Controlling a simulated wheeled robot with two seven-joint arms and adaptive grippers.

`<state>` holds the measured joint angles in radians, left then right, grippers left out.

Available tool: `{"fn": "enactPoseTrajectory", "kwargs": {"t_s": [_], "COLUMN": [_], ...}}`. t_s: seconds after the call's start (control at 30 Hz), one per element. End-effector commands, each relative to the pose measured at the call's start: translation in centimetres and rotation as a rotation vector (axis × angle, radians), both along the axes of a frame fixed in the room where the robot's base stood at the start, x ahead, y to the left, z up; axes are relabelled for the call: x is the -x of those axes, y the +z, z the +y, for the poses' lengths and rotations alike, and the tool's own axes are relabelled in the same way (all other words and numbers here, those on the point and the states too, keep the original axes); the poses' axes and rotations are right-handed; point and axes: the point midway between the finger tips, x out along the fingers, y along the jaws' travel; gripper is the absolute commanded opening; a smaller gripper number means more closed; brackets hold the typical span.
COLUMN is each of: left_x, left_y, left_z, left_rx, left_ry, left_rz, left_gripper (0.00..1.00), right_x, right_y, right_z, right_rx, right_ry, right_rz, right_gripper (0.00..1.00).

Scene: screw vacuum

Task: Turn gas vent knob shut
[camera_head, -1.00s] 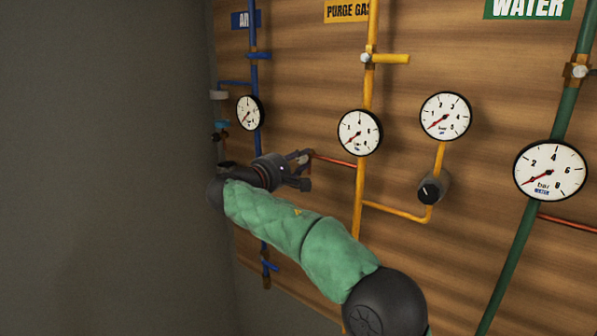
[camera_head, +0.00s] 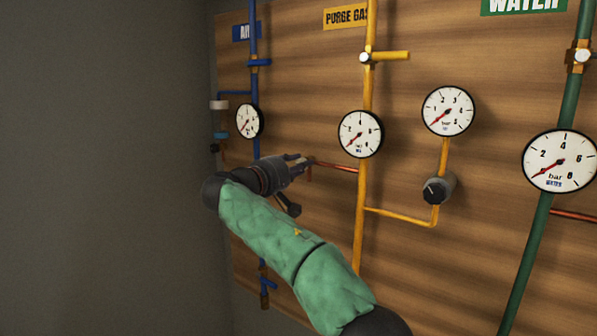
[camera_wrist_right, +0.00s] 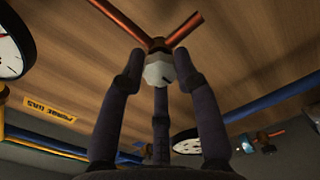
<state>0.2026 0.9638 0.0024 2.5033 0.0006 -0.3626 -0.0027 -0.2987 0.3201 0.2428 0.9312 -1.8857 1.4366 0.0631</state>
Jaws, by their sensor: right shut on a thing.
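The gas vent knob (camera_wrist_right: 158,72) is a small pale grey faceted knob, seen in the right wrist view at a junction of copper-red pipes (camera_wrist_right: 182,30). The three dark fingers of my right gripper (camera_head: 298,165) are around it, closed on its sides. In the head view the gripper reaches the end of the red pipe (camera_head: 335,167) that runs left from the yellow purge gas pipe (camera_head: 362,195). The knob itself is hidden there behind the gripper. My left gripper is not in view.
Round gauges hang on the wooden panel: one on the purge gas pipe (camera_head: 360,134), one to its right (camera_head: 447,111), and a water gauge (camera_head: 559,160). A dark knob (camera_head: 438,189) is at right. The blue air pipe (camera_head: 254,85) runs just left of my gripper.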

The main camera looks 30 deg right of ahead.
Motion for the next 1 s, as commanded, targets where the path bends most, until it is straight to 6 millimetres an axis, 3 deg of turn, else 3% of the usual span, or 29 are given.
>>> {"fn": "enactPoseTrajectory", "kwargs": {"t_s": [0.6,0.63,0.7,1.0], "left_x": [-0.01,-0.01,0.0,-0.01], "left_y": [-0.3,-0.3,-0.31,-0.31], "left_z": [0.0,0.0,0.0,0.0], "left_rx": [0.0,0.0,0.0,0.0], "left_ry": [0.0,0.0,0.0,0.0], "left_rz": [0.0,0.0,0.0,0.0], "left_gripper": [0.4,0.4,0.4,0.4], "right_x": [-0.16,-0.16,-0.13,-0.02], "right_y": [-0.06,-0.05,-0.04,0.06], "right_z": [0.15,0.14,0.13,0.05], "right_rx": [-0.014,-0.014,-0.014,-0.014], "right_ry": [0.005,0.005,0.004,0.002], "right_rz": [-0.034,-0.034,-0.034,-0.036], "right_gripper": [0.0,0.4,0.56,0.56]}}
